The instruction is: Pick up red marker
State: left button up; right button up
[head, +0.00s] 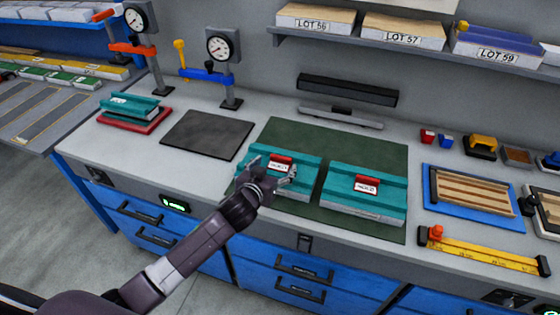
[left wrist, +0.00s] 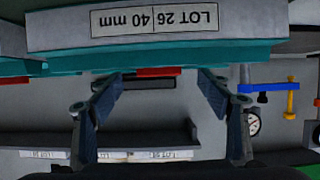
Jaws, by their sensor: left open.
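A red marker (head: 283,158) with a white label sits on top of the left teal panel (head: 308,160) on the green mat. A similar red piece (head: 367,180) sits on the right teal panel (head: 340,203). My left gripper (head: 272,174) is open at the front of the left panel, close to the marker, and hides part of both. In the left wrist view, a red strip (left wrist: 160,72) shows between the spread fingertips (left wrist: 163,80), below a panel edge labelled LOT 26 40 mm (left wrist: 150,22). I cannot tell whether the fingers touch it. My right gripper is not in view.
The green mat (head: 340,138) lies on a grey bench. A dark mat (head: 207,135) is clear at its left. Gauge stands (head: 222,62) and a black bar (head: 348,89) are behind. A blue tray (head: 475,212) and a yellow bar (head: 485,253) lie at the right.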

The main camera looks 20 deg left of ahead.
aim_at(280, 159)
pick_arm(q)
jog(key=shift+p+x, duration=0.3)
jog(key=shift+x, duration=1.5)
jog(key=shift+d, duration=0.1)
jog(key=shift+c, duration=0.3)
jog(key=c, duration=1.2)
jog(key=shift+r, duration=0.15)
